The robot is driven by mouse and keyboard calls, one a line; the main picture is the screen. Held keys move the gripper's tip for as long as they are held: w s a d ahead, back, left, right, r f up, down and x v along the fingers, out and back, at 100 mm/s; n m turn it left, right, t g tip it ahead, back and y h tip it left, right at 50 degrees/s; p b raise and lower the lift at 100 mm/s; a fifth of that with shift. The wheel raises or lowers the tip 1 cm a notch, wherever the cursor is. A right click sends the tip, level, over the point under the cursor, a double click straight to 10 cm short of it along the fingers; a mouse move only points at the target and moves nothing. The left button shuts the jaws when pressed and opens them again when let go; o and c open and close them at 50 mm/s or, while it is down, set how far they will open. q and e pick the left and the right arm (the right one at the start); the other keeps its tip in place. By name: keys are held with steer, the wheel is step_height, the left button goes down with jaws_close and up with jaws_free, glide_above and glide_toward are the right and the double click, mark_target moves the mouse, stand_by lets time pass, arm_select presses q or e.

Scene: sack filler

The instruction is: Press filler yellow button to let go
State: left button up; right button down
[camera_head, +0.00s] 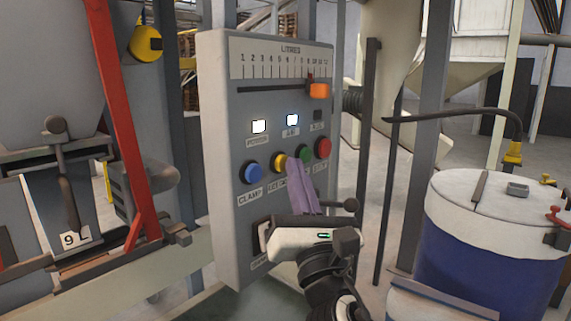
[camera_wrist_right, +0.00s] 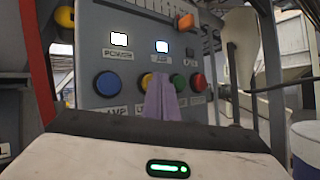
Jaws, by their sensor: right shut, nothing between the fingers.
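The filler's grey control panel (camera_head: 225,130) fills the middle of the head view. Its yellow button (camera_head: 278,161) sits in the lower row, between a blue button (camera_head: 252,172) and a green button (camera_head: 304,154). My right gripper (camera_head: 294,162) is shut and empty, its purple fingers upright with tips just right of the yellow button. I cannot tell whether they touch the panel. In the right wrist view, the fingers (camera_wrist_right: 162,84) partly hide the yellow button (camera_wrist_right: 144,83). My left gripper does not show.
A red button (camera_head: 322,148) ends the row. An orange slider (camera_head: 319,90) and lit lamps (camera_head: 259,126) sit above. A red bar (camera_head: 128,130) stands left, by a plate marked 9L (camera_head: 76,239). A blue-and-white drum (camera_head: 480,250) stands right.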

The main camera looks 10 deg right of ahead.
steer(key=shift+w+a, duration=0.1)
stand_by(0.4)
steer(key=shift+s+d+p, duration=0.4)
steer(key=shift+s+d, duration=0.2)
steer(key=shift+s, duration=0.15)
steer(key=s+d, duration=0.2)
steer(key=s+d+p, duration=0.1)
steer(key=s, duration=0.1)
steer(key=shift+s+d, duration=0.35)
stand_by(0.3)
